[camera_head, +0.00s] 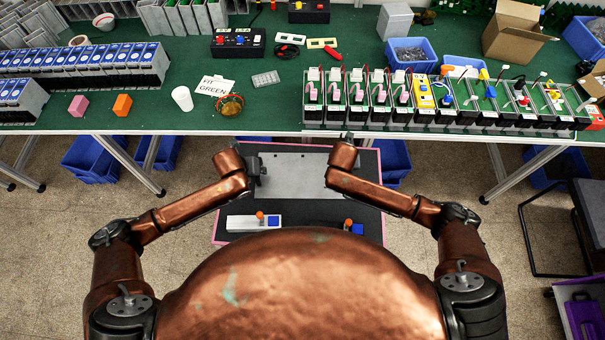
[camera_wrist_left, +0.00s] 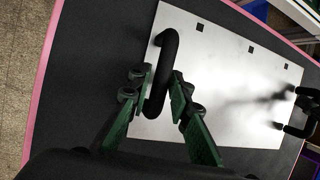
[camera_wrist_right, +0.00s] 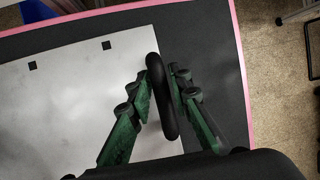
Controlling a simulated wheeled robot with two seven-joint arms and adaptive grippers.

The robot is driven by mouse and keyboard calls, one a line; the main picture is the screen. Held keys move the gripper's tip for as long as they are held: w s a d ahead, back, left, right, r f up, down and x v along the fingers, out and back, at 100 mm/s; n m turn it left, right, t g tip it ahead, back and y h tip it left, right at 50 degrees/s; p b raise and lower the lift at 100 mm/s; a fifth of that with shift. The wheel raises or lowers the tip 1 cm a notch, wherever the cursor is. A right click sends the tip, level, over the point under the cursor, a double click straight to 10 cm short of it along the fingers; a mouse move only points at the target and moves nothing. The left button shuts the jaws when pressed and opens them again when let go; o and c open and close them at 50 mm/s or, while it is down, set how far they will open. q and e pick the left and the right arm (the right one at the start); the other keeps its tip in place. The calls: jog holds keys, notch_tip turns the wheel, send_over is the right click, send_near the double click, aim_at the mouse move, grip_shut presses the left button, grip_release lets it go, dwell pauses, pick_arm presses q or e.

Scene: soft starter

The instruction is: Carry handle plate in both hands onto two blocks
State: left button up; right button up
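The handle plate (camera_head: 300,175) is a flat pale grey sheet with small dark square holes and a black bar handle at each end. It lies over a dark pink-edged surface below the bench; I cannot tell whether it is slightly raised. My left gripper (camera_wrist_left: 163,80) has its green fingers closed around the left handle (camera_wrist_left: 168,45). My right gripper (camera_wrist_right: 159,80) is likewise closed around the right handle (camera_wrist_right: 154,64). A pink block (camera_head: 78,106) and an orange block (camera_head: 122,105) stand on the green bench at left. I cannot tell whether these are the task's two blocks.
The dark surface (camera_head: 368,195) also bears a white clamp-like device (camera_head: 242,223) and another with a blue end (camera_head: 357,228), near my body. The green bench (camera_head: 300,90) is ahead, holding a white cup (camera_head: 182,98), an amber bowl (camera_head: 229,104) and rows of modules (camera_head: 380,95).

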pick_arm(q)
grip_shut()
pick_arm(e)
grip_shut()
jog(key=shift+r, duration=0.1)
